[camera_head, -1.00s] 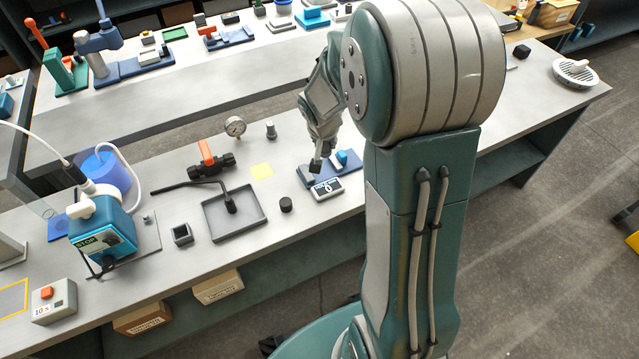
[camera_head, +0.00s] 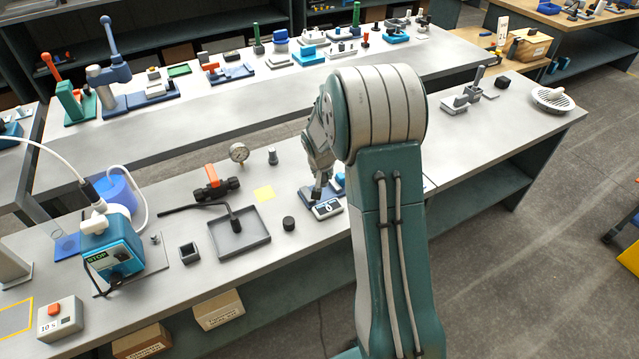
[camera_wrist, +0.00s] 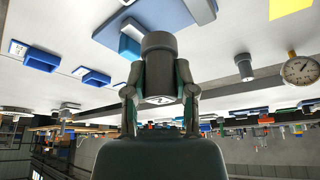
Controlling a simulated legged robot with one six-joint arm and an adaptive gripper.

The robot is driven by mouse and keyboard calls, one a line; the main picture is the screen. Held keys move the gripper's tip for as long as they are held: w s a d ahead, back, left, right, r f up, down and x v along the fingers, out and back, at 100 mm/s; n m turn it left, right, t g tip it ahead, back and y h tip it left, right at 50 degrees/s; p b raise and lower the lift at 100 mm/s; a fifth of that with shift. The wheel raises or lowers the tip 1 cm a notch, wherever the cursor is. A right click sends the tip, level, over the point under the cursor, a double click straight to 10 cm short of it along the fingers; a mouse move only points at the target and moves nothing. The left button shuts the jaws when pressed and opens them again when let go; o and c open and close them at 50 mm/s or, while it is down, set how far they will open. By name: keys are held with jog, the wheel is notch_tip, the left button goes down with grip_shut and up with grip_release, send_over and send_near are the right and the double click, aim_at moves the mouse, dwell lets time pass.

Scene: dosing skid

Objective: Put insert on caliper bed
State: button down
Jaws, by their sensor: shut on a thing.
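The caliper (camera_head: 328,208) lies on the near bench, a blue base with a grey jaw block, a blue slider and a small display in front. My arm hides part of it. My gripper (camera_head: 318,190) is right above its left part. In the wrist view my gripper (camera_wrist: 158,75) is shut on a dark grey cylindrical insert (camera_wrist: 159,50), with one finger on each side. The blue caliper base (camera_wrist: 185,12) shows behind the insert at the top of that view. I cannot tell whether the insert touches the bed.
A black knob-like cylinder (camera_head: 289,223) and a grey tray (camera_head: 240,240) stand left of the caliper. A small grey cylinder (camera_head: 272,156), a pressure gauge (camera_head: 239,152) and an orange-handled valve (camera_head: 215,185) stand behind.

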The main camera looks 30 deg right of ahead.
aim_at(322, 183)
jog(key=w+f, duration=0.1)
jog(key=w+d+f, duration=0.1)
jog(key=f, duration=0.1)
jog(key=w+d+f, duration=0.1)
jog(key=shift+w+f, duration=0.2)
jog(key=shift+a+f, duration=0.25)
jog(key=shift+f, duration=0.4)
jog(key=shift+a+f, duration=0.25)
jog(key=shift+f, duration=0.4)
jog(key=shift+d+f, duration=0.1)
jog(key=shift+c, duration=2.2)
grip_release()
jog(key=shift+d, duration=0.2)
jog(key=shift+a, duration=0.15)
